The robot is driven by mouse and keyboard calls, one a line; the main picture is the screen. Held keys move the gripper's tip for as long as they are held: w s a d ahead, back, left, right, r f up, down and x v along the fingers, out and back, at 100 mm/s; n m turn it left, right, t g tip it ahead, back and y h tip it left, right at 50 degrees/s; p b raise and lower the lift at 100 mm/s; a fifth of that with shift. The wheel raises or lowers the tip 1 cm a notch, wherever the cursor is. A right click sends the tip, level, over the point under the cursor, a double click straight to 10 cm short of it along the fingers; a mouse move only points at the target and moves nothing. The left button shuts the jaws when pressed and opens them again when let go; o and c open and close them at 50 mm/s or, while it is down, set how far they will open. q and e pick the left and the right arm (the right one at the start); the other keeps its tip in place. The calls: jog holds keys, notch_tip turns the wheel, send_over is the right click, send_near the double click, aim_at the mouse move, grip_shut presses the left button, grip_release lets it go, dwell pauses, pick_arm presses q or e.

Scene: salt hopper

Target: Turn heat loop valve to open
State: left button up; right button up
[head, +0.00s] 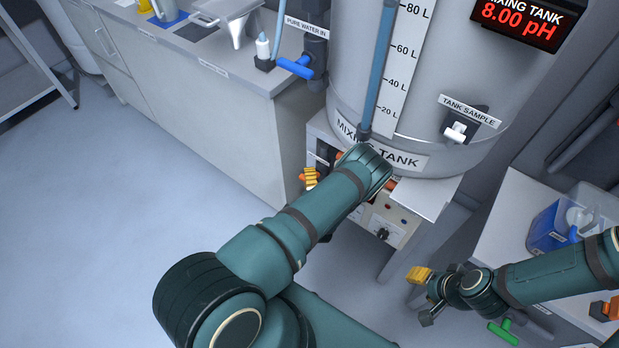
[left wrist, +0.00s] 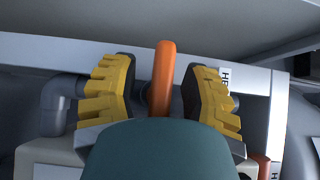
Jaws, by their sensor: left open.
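An orange valve handle (left wrist: 163,78) stands upright in the left wrist view, beside a white label whose visible letters start "HE"; the rest is cut off. My left gripper (left wrist: 160,92) is open, with one yellow-padded finger on each side of the handle and a gap visible on both sides. In the head view, only a bit of yellow finger of my left gripper (head: 311,177) shows beside my forearm, at the cabinet under the mixing tank (head: 450,80). My forearm hides most of the valve there. My right gripper (head: 424,297) is open and empty at the lower right.
A second orange handle (left wrist: 263,166) is at the lower right of the left wrist view, and a grey pipe (left wrist: 60,100) bends at the left. A counter (head: 190,85) stands at upper left. A blue container (head: 552,230) sits on a right-hand bench. Open floor lies left.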

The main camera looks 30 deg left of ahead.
pick_arm(q)
jog(key=shift+w, duration=0.1)
grip_shut()
